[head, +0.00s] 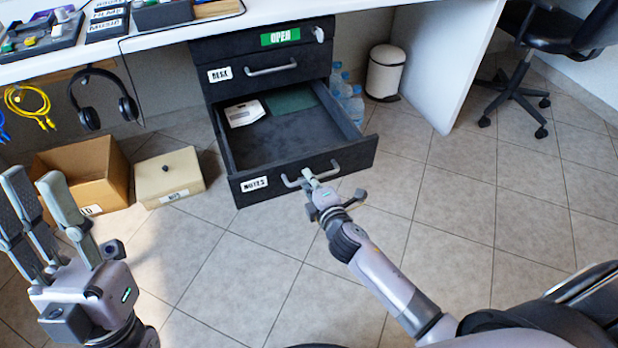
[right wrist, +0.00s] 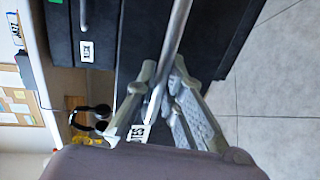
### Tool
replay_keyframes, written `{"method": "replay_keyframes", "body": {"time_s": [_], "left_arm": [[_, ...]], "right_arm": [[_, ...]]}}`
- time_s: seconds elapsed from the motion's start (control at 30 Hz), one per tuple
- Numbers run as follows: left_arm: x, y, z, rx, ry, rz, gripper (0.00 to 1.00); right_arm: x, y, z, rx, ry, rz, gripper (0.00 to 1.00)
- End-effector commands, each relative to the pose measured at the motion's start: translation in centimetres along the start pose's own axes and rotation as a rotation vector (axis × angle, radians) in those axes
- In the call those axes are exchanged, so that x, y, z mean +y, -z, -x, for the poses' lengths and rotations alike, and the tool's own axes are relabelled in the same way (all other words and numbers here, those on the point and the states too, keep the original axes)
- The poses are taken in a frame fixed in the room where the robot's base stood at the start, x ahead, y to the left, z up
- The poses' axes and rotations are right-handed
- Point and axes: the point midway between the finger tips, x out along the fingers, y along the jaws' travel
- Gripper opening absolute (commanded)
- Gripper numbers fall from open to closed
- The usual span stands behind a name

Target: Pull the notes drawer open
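The notes drawer (head: 296,185) is the lower drawer of a black cabinet and stands far out, with its inside showing. A white NOTES label (head: 254,184) is on its front. Inside lie a white box or pad (head: 243,113) and a green sheet (head: 291,100). My right gripper (head: 311,182) is at the drawer's grey handle (head: 291,182). In the right wrist view the handle bar (right wrist: 178,30) runs between the close-set fingers (right wrist: 165,72), which look shut on it. My left gripper (head: 38,190) is open and empty at the lower left.
The upper DESK drawer (head: 272,70) is closed under a green OPEN sign (head: 280,37). A cardboard box (head: 95,168) and a lidded beige box (head: 169,178) stand left on the floor. Bottles (head: 352,103) and a bin (head: 386,72) stand right. Tiled floor before the drawer is free.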

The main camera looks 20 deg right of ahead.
Motion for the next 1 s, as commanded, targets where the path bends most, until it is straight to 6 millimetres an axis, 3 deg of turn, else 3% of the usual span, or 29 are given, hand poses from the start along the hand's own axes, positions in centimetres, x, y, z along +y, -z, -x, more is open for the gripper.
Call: {"method": "replay_keyframes", "body": {"time_s": [0.3,0.63,0.77,1.0], "left_arm": [[0.0,0.0,0.0,0.000,0.000,0.000,0.30],[0.0,0.0,0.0,0.002,0.000,0.002,0.30],[0.0,0.0,0.0,0.001,0.000,0.002,0.30],[0.0,0.0,0.0,0.001,0.000,0.001,0.30]], "right_arm": [[0.0,0.0,0.0,0.000,0.000,0.000,0.30],[-0.1,0.0,0.4,0.000,0.001,0.000,0.30],[-0.1,0.0,2.0,0.001,0.001,0.000,0.30],[-0.2,0.0,7.2,0.000,0.004,-0.001,0.30]]}}
